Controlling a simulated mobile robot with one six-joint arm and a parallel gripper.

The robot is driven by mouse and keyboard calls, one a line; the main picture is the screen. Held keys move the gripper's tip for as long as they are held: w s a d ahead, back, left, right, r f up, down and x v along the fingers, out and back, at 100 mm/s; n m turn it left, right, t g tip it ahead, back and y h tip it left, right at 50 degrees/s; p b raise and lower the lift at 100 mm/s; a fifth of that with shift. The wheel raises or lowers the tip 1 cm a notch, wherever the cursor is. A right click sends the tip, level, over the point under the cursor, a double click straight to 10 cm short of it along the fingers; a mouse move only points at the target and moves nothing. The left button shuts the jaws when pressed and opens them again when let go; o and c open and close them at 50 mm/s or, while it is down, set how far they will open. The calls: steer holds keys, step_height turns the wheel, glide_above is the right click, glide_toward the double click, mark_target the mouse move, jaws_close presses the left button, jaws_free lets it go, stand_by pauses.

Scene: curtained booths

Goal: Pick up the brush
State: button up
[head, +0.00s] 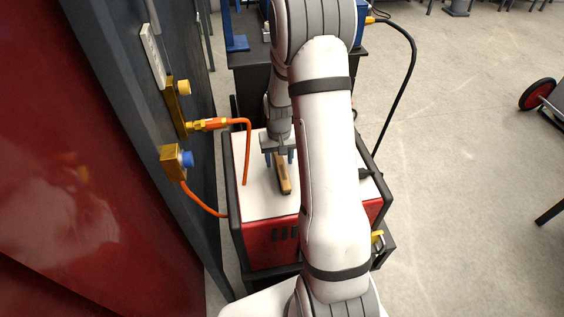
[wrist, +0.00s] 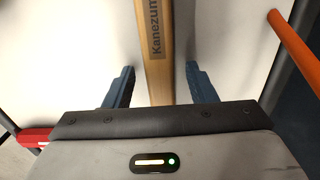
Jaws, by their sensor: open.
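The brush (head: 285,186) is a narrow piece with a wooden handle, lying on the white top of a red cabinet. In the wrist view its wooden handle (wrist: 154,60) runs up the middle, with the dark lettering "Kanezum" visible. My gripper (head: 279,157) is over the far part of the brush. In the wrist view my gripper (wrist: 160,85) is open, with one blue finger on each side of the handle and a gap on both sides. The far end of the brush is out of the wrist view, and its bristles do not show.
The red cabinet (head: 268,238) has a white top (head: 256,203). An orange hose (head: 248,150) curves down at its left from brass fittings (head: 178,108) on a dark post. It also shows in the wrist view (wrist: 295,52). Open floor (head: 460,180) lies to the right.

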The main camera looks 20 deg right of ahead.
steer(key=shift+f, duration=0.2)
steer(key=shift+c, duration=0.5)
jaws_close()
